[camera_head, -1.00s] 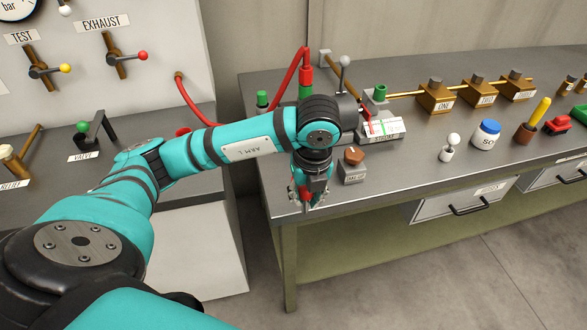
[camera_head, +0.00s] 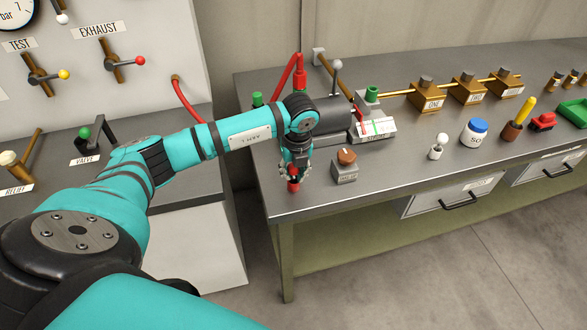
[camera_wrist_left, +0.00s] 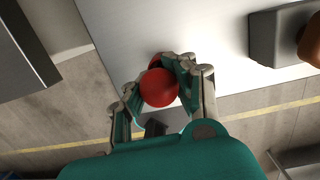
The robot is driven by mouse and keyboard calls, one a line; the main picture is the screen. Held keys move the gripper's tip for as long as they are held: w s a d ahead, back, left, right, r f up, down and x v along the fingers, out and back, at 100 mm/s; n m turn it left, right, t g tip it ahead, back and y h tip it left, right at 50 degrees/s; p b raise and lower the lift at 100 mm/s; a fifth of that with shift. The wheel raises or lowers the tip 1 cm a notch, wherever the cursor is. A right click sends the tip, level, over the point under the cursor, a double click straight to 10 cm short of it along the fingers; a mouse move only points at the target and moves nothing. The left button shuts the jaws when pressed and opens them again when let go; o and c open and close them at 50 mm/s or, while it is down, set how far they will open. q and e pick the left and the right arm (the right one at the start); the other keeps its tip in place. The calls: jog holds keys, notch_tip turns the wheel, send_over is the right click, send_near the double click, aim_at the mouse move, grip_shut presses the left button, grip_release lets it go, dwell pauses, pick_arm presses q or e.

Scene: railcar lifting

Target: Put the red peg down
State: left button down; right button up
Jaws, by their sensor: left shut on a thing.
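The red peg (camera_head: 293,184) is at the front left part of the grey bench top (camera_head: 350,199), below my left wrist in the head view. My left gripper (camera_head: 292,173) points down and is shut on it. In the left wrist view the peg's round red end (camera_wrist_left: 159,87) sits between the two fingers of my left gripper (camera_wrist_left: 160,92), near the bench edge. I cannot tell whether the peg's lower end touches the bench. My right gripper is not in view.
A grey block with a brown knob (camera_head: 345,166) stands just right of my left gripper. The bench front left is bare. A drawer (camera_head: 448,196) hangs below.

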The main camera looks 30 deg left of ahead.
aim_at(297, 172)
pick_arm(q)
jog(key=shift+f, duration=0.2)
jog(key=c, duration=1.3)
grip_release()
jog(key=shift+r, duration=0.1)
jog(key=shift+o, duration=1.1)
jog(key=shift+r, duration=0.6)
jog(key=r+b, duration=0.1)
jog(key=r, duration=0.2)
jog(key=d+r+b, duration=0.1)
jog(key=r, duration=0.3)
jog(key=r+b, duration=0.1)
jog(key=r, duration=0.2)
jog(key=shift+s+d+r, duration=0.2)
jog(key=shift+s, duration=0.1)
jog(key=shift+r, duration=0.3)
